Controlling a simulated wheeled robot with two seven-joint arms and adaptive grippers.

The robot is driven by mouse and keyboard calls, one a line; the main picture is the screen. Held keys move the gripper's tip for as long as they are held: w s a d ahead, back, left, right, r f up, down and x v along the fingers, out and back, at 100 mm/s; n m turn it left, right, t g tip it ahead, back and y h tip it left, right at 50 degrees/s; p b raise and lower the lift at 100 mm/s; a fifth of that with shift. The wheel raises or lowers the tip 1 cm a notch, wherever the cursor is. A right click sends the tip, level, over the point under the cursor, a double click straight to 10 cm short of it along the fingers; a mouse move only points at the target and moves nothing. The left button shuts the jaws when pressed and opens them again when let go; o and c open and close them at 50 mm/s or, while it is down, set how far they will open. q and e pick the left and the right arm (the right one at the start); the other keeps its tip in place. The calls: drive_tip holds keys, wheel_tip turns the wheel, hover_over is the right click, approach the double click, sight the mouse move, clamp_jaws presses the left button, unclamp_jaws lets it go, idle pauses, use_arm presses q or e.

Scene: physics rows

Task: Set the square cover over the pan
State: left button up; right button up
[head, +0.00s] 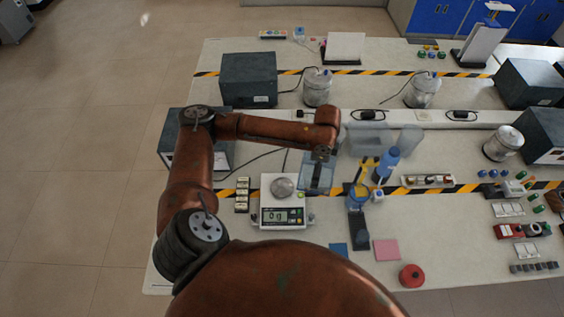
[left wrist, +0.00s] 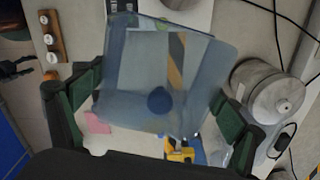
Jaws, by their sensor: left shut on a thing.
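The square cover (head: 317,180) is a see-through bluish box with a dark blue knob. It hangs tilted from my left gripper (head: 319,163), just right of the balance in the head view. In the left wrist view the cover (left wrist: 135,85) fills the space between the two green-padded fingers, which are shut on it. The round grey pan (head: 283,187) sits uncovered on the white balance (head: 284,217), whose display appears to read 0 g. The cover is beside the pan, not over it. My right gripper is not in view.
A small rack (head: 242,195) stands left of the balance. A blue bottle (head: 386,166) and a yellow-and-blue stand (head: 358,195) are close to the cover's right. Clear bins (head: 369,138) stand behind. A pink pad (head: 386,250) and red round object (head: 412,276) lie near the front edge.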

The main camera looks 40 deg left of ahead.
sight(302, 167)
use_arm(q)
drive_tip(key=a+m+p, duration=0.2)
drive_tip(key=s+a+f+m+p, duration=0.1)
drive_tip(key=a+m+p, duration=0.1)
drive_tip(key=m, duration=0.1)
drive_tip(key=a+f+m+p, duration=0.1)
drive_tip(key=m+p, duration=0.1)
drive_tip(key=shift+s+a+f, duration=0.15)
drive_tip(key=shift+s+a, duration=0.05)
drive_tip(key=shift+a, duration=0.2)
drive_tip(key=s+a+f+m+p, duration=0.3)
drive_tip(key=s+a+m+p, duration=0.15)
drive_tip(key=a+m, duration=0.2)
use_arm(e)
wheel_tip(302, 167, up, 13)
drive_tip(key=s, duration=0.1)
use_arm(q)
drive_tip(key=shift+m, duration=0.85)
drive_tip(key=f+b, duration=0.2)
drive_tip(key=f, duration=0.1)
drive_tip(key=f+b, duration=0.4)
drive_tip(key=f, duration=0.1)
drive_tip(key=shift+w+d+f+b, duration=0.1)
drive_tip(key=shift+w+f+b, duration=0.2)
drive_tip(key=shift+f+b, duration=0.05)
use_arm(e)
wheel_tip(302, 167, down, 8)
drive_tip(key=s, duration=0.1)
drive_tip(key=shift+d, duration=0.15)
